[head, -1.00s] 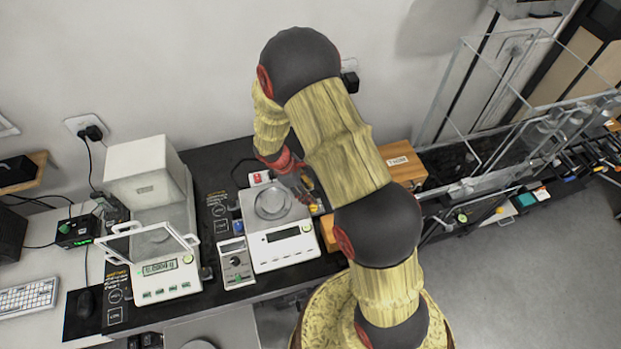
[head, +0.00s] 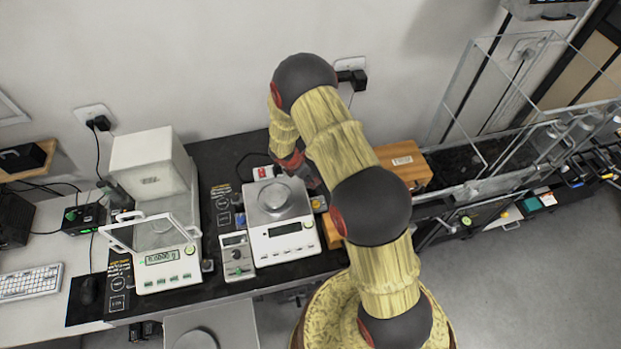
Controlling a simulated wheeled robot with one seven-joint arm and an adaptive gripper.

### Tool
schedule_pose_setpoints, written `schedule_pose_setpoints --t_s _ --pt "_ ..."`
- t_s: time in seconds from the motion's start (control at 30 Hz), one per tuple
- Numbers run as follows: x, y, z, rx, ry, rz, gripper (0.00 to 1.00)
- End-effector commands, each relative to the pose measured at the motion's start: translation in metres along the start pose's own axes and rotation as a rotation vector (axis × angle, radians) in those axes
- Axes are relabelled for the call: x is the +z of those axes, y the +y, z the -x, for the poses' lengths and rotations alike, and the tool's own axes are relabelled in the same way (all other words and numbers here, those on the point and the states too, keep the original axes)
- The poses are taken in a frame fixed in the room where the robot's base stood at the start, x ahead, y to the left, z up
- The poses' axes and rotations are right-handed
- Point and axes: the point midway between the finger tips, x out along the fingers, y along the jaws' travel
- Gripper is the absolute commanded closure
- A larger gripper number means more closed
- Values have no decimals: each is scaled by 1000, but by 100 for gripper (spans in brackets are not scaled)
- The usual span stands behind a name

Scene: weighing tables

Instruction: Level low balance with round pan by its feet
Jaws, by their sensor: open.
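The low balance (head: 284,246) stands on the dark bench top, with a round metal pan (head: 275,199) on its upper part and a display on its front. Its feet are too small or hidden to make out. My gripper (head: 312,186) is at the back right of this balance, beside the round pan, and is mostly hidden behind my own arm. Its fingertips do not show clearly, and I see nothing held in it. I cannot tell whether it touches the balance.
A taller balance with an open glass shield (head: 167,257) stands to the left. A wooden box (head: 403,163) is to the right, with glass cases (head: 480,110) beyond.

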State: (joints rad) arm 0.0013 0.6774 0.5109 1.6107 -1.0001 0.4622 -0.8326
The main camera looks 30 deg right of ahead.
Motion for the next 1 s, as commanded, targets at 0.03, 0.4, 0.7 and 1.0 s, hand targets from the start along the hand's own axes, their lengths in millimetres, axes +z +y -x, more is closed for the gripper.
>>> schedule_pose_setpoints --t_s 0.03,0.4,0.7,1.0 --pt "0 0 -6 0 0 0 57" --pt "0 0 -15 0 0 -1 57" --pt "0 0 -15 0 0 -1 71" --pt "0 0 -14 0 0 -1 88"
